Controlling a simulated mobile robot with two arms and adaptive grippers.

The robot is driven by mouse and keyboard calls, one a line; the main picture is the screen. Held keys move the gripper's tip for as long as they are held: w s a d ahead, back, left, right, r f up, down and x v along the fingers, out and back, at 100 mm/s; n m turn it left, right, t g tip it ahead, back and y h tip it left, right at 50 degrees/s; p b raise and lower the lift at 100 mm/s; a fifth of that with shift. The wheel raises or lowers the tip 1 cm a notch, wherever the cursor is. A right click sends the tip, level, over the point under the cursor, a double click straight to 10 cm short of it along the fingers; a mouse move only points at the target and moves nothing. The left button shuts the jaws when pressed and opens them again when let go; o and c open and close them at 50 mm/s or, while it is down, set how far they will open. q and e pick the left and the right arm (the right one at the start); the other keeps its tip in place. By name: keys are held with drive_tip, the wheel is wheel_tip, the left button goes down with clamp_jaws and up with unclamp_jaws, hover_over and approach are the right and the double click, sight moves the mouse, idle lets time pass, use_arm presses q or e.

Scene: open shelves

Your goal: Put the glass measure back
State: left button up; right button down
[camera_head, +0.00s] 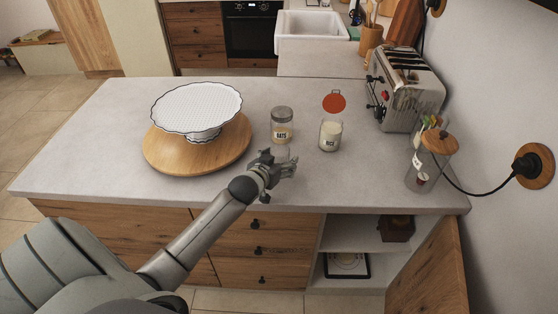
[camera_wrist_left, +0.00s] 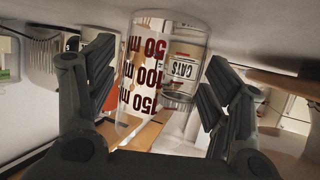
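The glass measure (camera_wrist_left: 150,75) is a clear glass with dark red ml markings. In the left wrist view, which is turned over, it stands on the counter between the two fingers of my left gripper (camera_wrist_left: 160,82). The fingers are spread on either side of it; whether either pad touches the glass is hard to tell. In the head view my left gripper (camera_head: 282,168) is low over the counter's front part, and the measure is only a faint clear shape just behind it. My right gripper is not in view.
The oats jar (camera_head: 282,127) and rice jar (camera_head: 330,136) stand close behind my left gripper. A cake stand (camera_head: 197,107) on a round wooden board (camera_head: 167,154) is to the left. A toaster (camera_head: 403,90) and a jar with a wooden lid (camera_head: 425,165) are to the right. Open shelves (camera_head: 345,240) are below.

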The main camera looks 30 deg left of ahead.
use_arm(q)
drive_tip(key=shift+r, duration=0.15)
drive_tip(key=b+v, duration=0.1)
drive_tip(key=v, duration=0.9)
drive_tip(key=shift+s+d, duration=0.1)
drive_tip(key=shift+s, duration=0.3)
drive_tip(key=shift+s+d+r, duration=0.1)
drive_tip(key=shift+s+r, duration=0.25)
drive_tip(key=shift+s, duration=0.2)
